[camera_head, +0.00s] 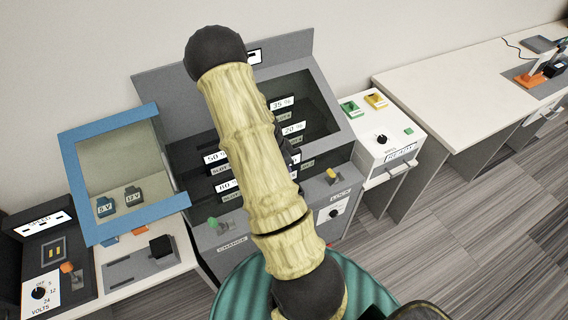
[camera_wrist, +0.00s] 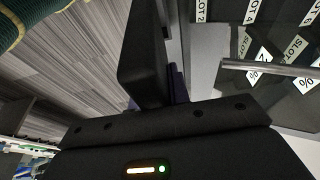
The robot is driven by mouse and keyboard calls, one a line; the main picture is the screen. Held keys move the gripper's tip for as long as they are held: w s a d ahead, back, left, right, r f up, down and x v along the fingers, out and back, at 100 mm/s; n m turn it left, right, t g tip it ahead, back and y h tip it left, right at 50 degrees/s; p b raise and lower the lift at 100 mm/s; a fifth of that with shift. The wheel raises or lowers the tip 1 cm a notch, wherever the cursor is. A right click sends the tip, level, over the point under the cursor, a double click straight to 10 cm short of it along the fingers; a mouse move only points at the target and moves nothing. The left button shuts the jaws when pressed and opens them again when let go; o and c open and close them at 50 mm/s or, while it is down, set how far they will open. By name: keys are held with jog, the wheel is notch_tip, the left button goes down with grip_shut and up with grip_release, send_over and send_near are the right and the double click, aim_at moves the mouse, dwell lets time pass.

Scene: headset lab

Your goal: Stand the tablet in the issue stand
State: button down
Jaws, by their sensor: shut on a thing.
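My gripper shows in the wrist view (camera_wrist: 160,88). A tall dark finger rises from its black body, with a thin dark bluish piece beside it. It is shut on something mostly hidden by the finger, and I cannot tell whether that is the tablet. In the head view my arm hides the gripper, which is in front of the grey slot cabinet (camera_head: 185,75). No tablet can be clearly made out. An orange stand-like thing (camera_head: 528,80) with a dark item is on the far right bench; I cannot tell whether it is the issue stand.
The slot cabinet has percent labels, a green knob (camera_head: 212,222) and a yellow knob (camera_head: 331,174). A blue-framed case (camera_head: 75,180) and a volts box (camera_head: 40,292) stand left. A white box (camera_head: 390,150) stands right, before a mostly clear bench (camera_head: 460,80).

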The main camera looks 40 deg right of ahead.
jog(key=shift+w+f+b, duration=0.1)
jog(key=shift+f+b, duration=1.2)
jog(key=shift+f, duration=0.65)
jog(key=shift+w, duration=0.15)
